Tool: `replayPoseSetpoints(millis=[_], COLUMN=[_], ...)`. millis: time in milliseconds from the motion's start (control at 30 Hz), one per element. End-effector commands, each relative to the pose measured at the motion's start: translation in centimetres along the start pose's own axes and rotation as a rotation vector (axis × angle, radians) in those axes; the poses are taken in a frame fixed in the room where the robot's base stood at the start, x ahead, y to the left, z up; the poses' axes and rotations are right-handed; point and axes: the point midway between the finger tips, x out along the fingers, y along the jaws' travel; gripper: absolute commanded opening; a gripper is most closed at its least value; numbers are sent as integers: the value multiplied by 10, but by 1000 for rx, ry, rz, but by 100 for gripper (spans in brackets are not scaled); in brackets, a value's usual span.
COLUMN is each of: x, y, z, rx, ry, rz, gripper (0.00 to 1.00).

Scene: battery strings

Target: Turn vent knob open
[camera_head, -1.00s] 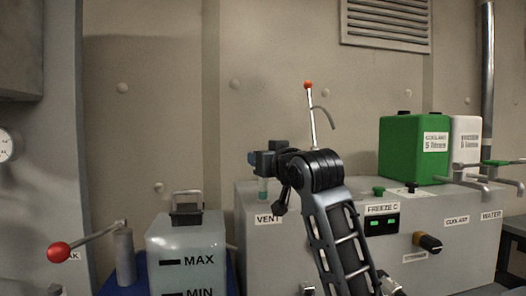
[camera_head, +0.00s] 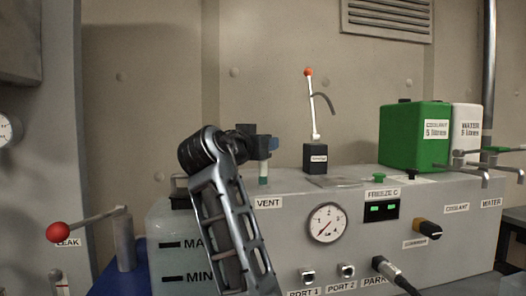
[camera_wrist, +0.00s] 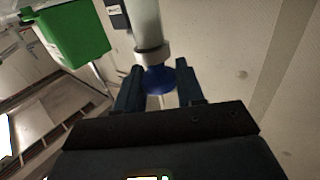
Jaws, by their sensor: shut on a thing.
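The vent knob (camera_wrist: 160,80) is blue and sits on a pale collar and pipe in the wrist view. My gripper (camera_wrist: 158,88) has one finger on each side of the knob and is shut on it. In the head view, my gripper (camera_head: 264,148) is at the top of the short vent pipe (camera_head: 263,171), behind the white VENT label (camera_head: 268,202). The fingers largely hide the knob there, and its turn angle cannot be told.
On the grey cabinet stand a red-tipped lever (camera_head: 312,110), a green coolant can (camera_head: 414,140) and a white water can (camera_head: 466,135). A gauge (camera_head: 327,223) is on its front. A red-balled lever (camera_head: 58,232) and a MAX/MIN tank (camera_head: 172,260) are at left.

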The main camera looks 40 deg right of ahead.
Motion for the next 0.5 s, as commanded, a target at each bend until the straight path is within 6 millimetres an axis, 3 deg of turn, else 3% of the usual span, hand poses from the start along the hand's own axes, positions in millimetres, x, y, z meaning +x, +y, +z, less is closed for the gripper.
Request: replayPoseSetpoints(millis=[500], x=[-1], y=[-1], z=[-4], rx=[3], ry=[7], rz=[139], gripper=[7])
